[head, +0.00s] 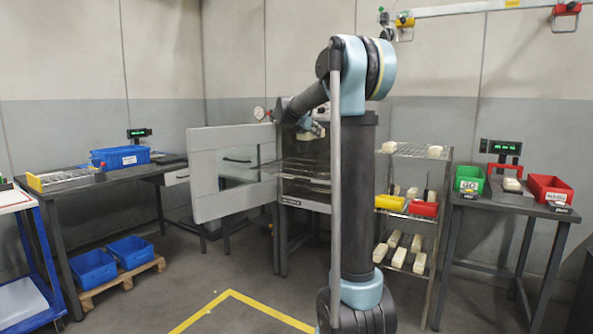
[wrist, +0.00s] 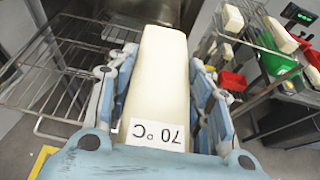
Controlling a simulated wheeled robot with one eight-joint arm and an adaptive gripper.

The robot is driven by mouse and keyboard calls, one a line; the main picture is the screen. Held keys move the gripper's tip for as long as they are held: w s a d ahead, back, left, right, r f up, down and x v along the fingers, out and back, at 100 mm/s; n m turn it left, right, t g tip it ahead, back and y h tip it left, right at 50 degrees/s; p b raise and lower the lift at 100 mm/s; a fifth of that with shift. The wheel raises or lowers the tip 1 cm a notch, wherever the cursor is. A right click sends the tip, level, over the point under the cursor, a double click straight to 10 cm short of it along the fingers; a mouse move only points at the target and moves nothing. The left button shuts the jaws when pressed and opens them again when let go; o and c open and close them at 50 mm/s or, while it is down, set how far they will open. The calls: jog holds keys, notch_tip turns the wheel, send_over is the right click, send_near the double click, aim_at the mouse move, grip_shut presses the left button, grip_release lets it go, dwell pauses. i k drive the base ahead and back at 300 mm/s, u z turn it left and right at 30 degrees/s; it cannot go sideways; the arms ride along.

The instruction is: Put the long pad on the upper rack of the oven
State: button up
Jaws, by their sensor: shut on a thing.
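My gripper (wrist: 161,62) is shut on a long cream pad (wrist: 158,85) with a "70 °C" label, upside down in the wrist view. The pad points away from the wrist between the fingers. The oven (head: 300,199) stands open behind my arm in the head view, its windowed door (head: 204,172) swung out to the left. A wire rack (head: 292,164) sticks out of the oven front; wire racks also show left of the pad in the wrist view (wrist: 62,70). My gripper (head: 312,131) is in front of the oven opening, partly hidden by my arm.
A wire shelf (head: 436,190) right of the oven holds several pale pads and yellow and red bins. A bench with a green bin (head: 468,178) and red bin (head: 550,189) stands further right. Another bench (head: 130,174) with a blue bin stands left. Floor ahead is clear.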

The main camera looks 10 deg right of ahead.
aim_at(305, 166)
jog(key=i, duration=0.85)
jog(key=z, duration=0.05)
